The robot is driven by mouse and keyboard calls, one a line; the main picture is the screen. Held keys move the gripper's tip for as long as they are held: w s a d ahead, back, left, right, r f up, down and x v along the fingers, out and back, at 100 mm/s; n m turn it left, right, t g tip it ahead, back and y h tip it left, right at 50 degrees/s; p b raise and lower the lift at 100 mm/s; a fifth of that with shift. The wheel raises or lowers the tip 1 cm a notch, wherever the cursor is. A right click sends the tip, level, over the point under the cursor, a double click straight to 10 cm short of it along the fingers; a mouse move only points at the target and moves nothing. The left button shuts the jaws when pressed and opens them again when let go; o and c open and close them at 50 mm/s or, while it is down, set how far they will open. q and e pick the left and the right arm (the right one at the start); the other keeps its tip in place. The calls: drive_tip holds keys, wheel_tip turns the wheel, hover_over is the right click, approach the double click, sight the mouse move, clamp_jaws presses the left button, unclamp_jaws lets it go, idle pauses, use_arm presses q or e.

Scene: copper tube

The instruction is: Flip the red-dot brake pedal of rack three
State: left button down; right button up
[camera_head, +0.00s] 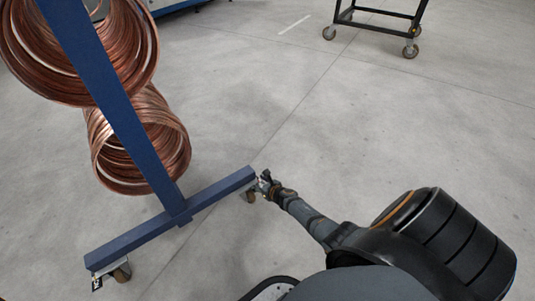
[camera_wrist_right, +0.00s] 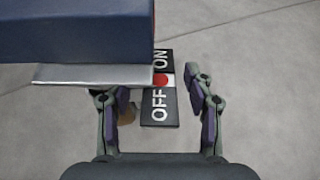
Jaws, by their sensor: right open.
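The brake pedal (camera_wrist_right: 158,112) is a dark plate with white ON and OFF lettering and a red dot (camera_wrist_right: 160,80) between the words. It juts out from under the blue foot beam (camera_wrist_right: 75,30) of a rack, and its far end is partly hidden by the beam. My right gripper (camera_wrist_right: 152,90) is open, with one finger on each side of the pedal; contact cannot be told. In the head view, my right gripper (camera_head: 265,182) is at the right end of the foot beam (camera_head: 225,187), beside a caster (camera_head: 251,196). My left gripper is not in view.
The blue rack post (camera_head: 110,95) carries copper tube coils (camera_head: 140,140). Another caster (camera_head: 122,273) with a small labelled plate (camera_head: 97,284) is at the beam's left end. A dark wheeled cart (camera_head: 375,15) stands far right. The grey floor between is clear.

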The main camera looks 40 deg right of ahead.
drive_tip(key=v, duration=0.9)
drive_tip(key=shift+s+r, duration=0.15)
drive_tip(key=shift+s, duration=0.1)
idle(0.3)
